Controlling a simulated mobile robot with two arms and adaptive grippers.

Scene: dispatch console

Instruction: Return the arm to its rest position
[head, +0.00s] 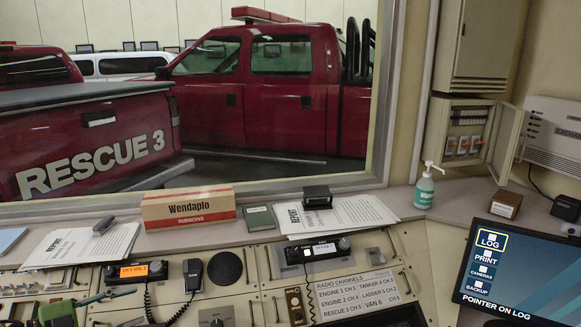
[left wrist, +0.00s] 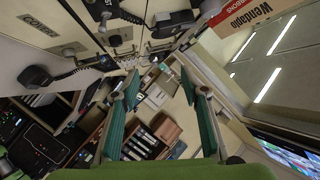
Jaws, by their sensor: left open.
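My left gripper (head: 88,302) is at the lower left of the head view, over the left part of the console (head: 245,290). Its green body is partly cut off by the bottom edge. In the left wrist view, the two teal finger pads of the gripper (left wrist: 163,112) stand wide apart with nothing between them. The left arm's links are mostly out of view. My right gripper is not in view.
Near the gripper are a radio (head: 140,272) and a handset (head: 193,274) with a coiled cord. On the ledge stand a Wendaplo box (head: 188,208), papers (head: 80,245) and a sanitizer bottle (head: 424,190). A monitor (head: 520,270) is at right.

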